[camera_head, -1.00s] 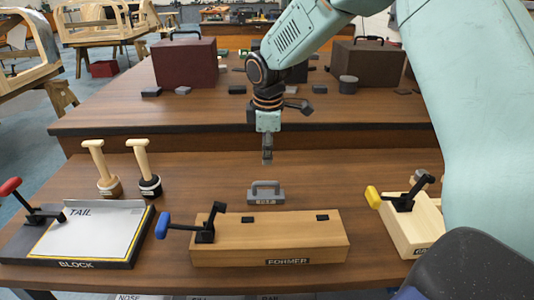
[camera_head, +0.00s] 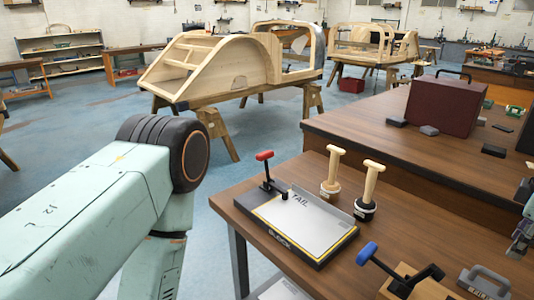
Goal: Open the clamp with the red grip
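The clamp (camera_head: 271,185) with the red grip (camera_head: 264,155) is at the far left of the dark block board (camera_head: 330,255) marked TAIL and BLOCK. Its black lever is raised, with the red grip at the top. I cannot tell whether it presses on the sheet. My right gripper (camera_head: 517,247) shows only partly at the right edge, well away from this clamp. Its fingers are too small and cut off to read. My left arm fills the lower left; its gripper is out of view.
Two wooden-handled tools (camera_head: 331,172) stand behind the board. A blue-grip clamp (camera_head: 367,254) and a grey block with a handle (camera_head: 484,282) are at the lower right. A maroon case (camera_head: 443,104) sits on the rear table. Wooden bodyframes (camera_head: 215,70) stand beyond on the floor.

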